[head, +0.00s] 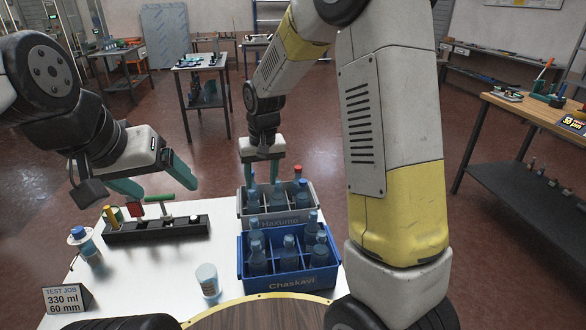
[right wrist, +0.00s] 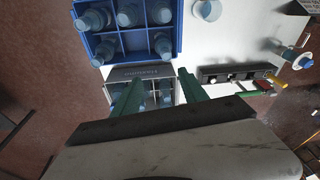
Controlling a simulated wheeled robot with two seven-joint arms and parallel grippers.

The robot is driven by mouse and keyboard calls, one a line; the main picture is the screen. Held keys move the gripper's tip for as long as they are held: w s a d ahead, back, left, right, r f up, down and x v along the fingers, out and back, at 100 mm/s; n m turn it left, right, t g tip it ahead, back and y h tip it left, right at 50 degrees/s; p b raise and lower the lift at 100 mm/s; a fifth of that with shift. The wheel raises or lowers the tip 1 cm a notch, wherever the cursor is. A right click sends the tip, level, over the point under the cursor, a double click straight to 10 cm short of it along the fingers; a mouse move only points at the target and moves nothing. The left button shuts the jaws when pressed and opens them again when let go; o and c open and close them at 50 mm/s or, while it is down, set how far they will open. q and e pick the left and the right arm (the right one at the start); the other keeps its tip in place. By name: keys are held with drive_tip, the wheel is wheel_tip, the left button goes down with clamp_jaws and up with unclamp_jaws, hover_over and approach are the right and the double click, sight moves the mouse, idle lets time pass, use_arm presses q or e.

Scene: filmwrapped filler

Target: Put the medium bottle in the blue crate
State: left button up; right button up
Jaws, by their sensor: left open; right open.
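The blue crate (head: 292,284), marked Chaskavi, stands on the white table and holds several blue bottles. In the right wrist view (right wrist: 131,61) the middle compartment of its row beside the grey crate looks empty. The grey crate (head: 280,222), marked Haxumo, stands right behind it with several bottles, one red-capped (head: 301,188). A lone bottle with a blue cap (head: 85,246) stands at the table's left. I cannot tell which is the medium bottle. My right gripper (head: 262,172) is open above the grey crate, pointing down. My left gripper (head: 156,180) is open and empty above the tool rack.
A black rack (head: 157,230) with coloured-handled tools lies left of the crates. A clear cup (head: 207,281) stands left of the blue crate. A sign (head: 67,299) reads TEST JOB 330 ml 60 mm. White table is bare between rack and cup.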

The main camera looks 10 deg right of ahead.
drive_tip(key=s+d+r+t+y, duration=0.1)
drive_tip(key=s+d+r, duration=0.3)
drive_tip(key=s+r, duration=0.15)
drive_tip(key=s+d+r+t, duration=0.1)
drive_tip(key=s+d+r, duration=0.2)
drive_tip(key=s+r, duration=0.3)
drive_tip(key=s+d+r+t, duration=0.1)
drive_tip(key=s+d+r, duration=0.1)
drive_tip(key=s, duration=0.3)
drive_tip(key=s+d+r+m+t, duration=0.1)
drive_tip(key=s+d+r, duration=0.1)
drive_tip(key=s, duration=0.4)
drive_tip(key=shift+s+r, duration=0.25)
drive_tip(key=shift+r, duration=0.15)
